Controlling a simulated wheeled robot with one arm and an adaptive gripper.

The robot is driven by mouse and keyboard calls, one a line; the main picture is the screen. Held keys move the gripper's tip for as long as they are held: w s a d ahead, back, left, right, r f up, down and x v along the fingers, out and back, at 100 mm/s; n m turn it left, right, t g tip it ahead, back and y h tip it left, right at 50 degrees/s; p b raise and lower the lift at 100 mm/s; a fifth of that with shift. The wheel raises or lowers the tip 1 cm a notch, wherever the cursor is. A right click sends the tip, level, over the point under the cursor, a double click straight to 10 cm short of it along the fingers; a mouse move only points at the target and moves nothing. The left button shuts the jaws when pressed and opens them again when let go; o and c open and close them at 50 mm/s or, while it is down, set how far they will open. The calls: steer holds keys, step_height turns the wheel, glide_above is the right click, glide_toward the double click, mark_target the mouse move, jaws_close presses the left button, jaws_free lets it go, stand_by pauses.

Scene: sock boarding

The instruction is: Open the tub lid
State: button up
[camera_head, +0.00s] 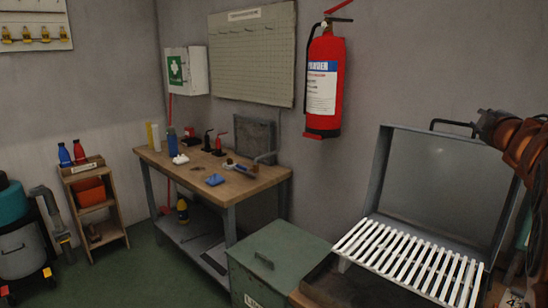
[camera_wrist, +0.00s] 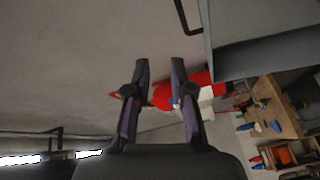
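A grey metal lid (camera_head: 440,190), which I take as the tub lid, stands raised and nearly upright near the wall at the right. A black bar handle (camera_head: 452,124) is at its top edge. The lid panel also shows in the wrist view (camera_wrist: 265,55), with the black handle (camera_wrist: 183,18) above the fingers. The tub below is mostly hidden by a white slatted rack (camera_head: 410,258). My gripper (camera_wrist: 158,62) is open, with no object seen between its fingers. In the head view its dark end is beside the handle's right end; contact cannot be told.
A green bin (camera_head: 280,250) with a closed lid stands left of the rack. A wooden workbench (camera_head: 250,184) holds small tools and bottles. A red fire extinguisher (camera_head: 324,85) hangs on the wall. Green floor (camera_head: 150,275) is free at the lower left.

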steer(key=s+a+f+m+g+h, duration=0.1)
steer(key=s+a+f+m+g, duration=0.35)
steer(key=f, duration=0.45)
steer(key=s+a+f+m+g+h, duration=0.1)
steer(key=s+a+f+m+g, duration=0.2)
steer(key=s+f+m, duration=0.35)
steer(key=s+a+f+g+y, duration=0.6)
steer(key=s+a+f+g, duration=0.3)
steer(key=s+a+f, duration=1.1)
steer(key=s+a+f+n+g+y, duration=0.1)
steer(key=s+a+f+g+y, duration=0.15)
steer(key=s+a, duration=0.55)
step_height(320, 180, up, 13)
steer(key=d+p, duration=0.1)
steer(key=p, duration=1.1)
steer(key=shift+s+d+r, duration=0.15)
steer(key=shift+s, duration=0.3)
steer(key=shift+h, duration=0.25)
